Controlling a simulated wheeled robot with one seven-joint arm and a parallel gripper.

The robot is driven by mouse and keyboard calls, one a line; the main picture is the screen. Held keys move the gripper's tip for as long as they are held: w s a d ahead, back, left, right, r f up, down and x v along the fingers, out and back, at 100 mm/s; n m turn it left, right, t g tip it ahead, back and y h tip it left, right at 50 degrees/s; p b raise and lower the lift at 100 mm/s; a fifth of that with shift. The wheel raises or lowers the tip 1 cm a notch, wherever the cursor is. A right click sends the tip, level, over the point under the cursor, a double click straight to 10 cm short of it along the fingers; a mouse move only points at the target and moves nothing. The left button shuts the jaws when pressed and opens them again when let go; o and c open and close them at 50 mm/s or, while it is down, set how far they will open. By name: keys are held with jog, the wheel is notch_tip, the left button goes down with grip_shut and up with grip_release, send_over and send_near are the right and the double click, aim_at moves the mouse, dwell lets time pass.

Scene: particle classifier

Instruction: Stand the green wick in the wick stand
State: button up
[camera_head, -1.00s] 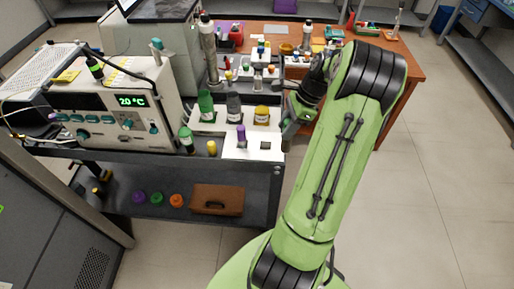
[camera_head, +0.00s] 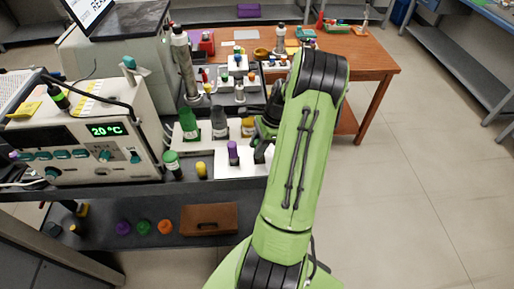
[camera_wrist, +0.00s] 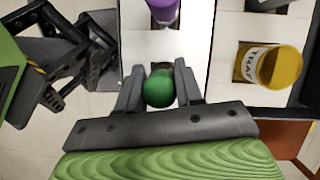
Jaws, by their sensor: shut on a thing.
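My gripper (camera_wrist: 158,78) is shut on a round green thing (camera_wrist: 159,88), seen end-on between the two fingers in the wrist view; it looks like the green wick. Most of its length is hidden. In the head view my gripper (camera_head: 266,128) is above the right end of the bench top, and the wick cannot be made out there. A purple-topped piece (camera_head: 233,153) stands upright on a white surface (camera_head: 225,170) just left of my gripper; it also shows at the top of the wrist view (camera_wrist: 163,8). I cannot tell which part is the wick stand.
A yellow "TRAP" jar (camera_wrist: 270,66) stands to the right in the wrist view. Green bottles (camera_head: 189,124), a grey bottle (camera_head: 219,122) and a small yellow piece (camera_head: 201,169) stand nearby. An instrument reading 20 °C (camera_head: 85,130) is at left.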

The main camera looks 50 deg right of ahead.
jog(key=shift+s, duration=0.1)
jog(key=o, duration=1.1)
jog(key=shift+f, duration=0.1)
